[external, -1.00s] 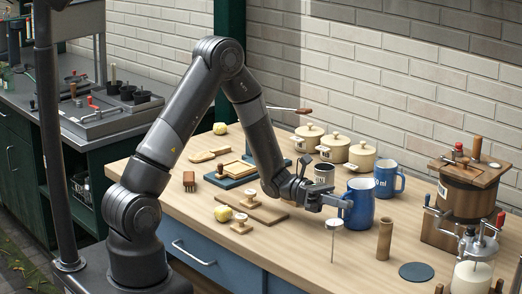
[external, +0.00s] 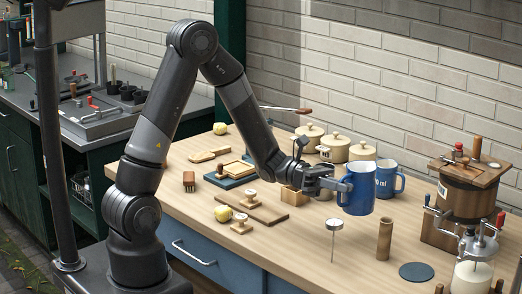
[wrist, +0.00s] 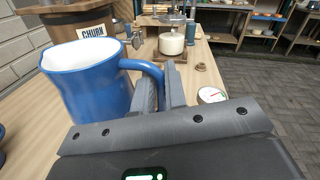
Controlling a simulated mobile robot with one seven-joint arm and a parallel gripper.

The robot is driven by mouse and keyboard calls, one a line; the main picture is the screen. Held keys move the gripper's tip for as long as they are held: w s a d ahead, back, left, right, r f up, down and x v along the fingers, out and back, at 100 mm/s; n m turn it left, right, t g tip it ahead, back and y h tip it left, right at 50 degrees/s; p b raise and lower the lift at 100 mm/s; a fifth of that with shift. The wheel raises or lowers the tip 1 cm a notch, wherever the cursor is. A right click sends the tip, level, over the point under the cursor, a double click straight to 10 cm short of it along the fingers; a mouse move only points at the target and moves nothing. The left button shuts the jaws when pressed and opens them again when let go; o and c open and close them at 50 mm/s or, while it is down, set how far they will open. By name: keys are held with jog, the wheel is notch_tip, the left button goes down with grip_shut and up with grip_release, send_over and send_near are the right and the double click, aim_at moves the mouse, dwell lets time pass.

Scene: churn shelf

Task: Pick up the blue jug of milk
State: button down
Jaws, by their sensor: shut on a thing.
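The blue jug (external: 357,192) is in my gripper (external: 340,187), upright and a little above the wooden table. In the wrist view the jug (wrist: 95,90) fills the left side, with its pale inside showing. My gripper's fingers (wrist: 160,88) are shut around its handle (wrist: 145,67). I cannot tell the level of the milk inside. A second blue jug (external: 389,180), with white lettering on its side, stands on the table just behind and to the right of the held one.
Cream lidded pots (external: 333,146) stand behind the jugs. A dial thermometer (external: 334,224), a wooden cylinder (external: 384,240) and a dark round coaster (external: 416,271) are in front. A wooden churn (external: 467,195) stands at the right. Bare table lies around the thermometer.

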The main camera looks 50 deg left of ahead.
jog(key=s+d+r, duration=0.3)
jog(key=s, duration=0.1)
jog(key=shift+s, duration=0.2)
dwell(0.3)
jog(key=shift+r, duration=0.15)
dwell(2.3)
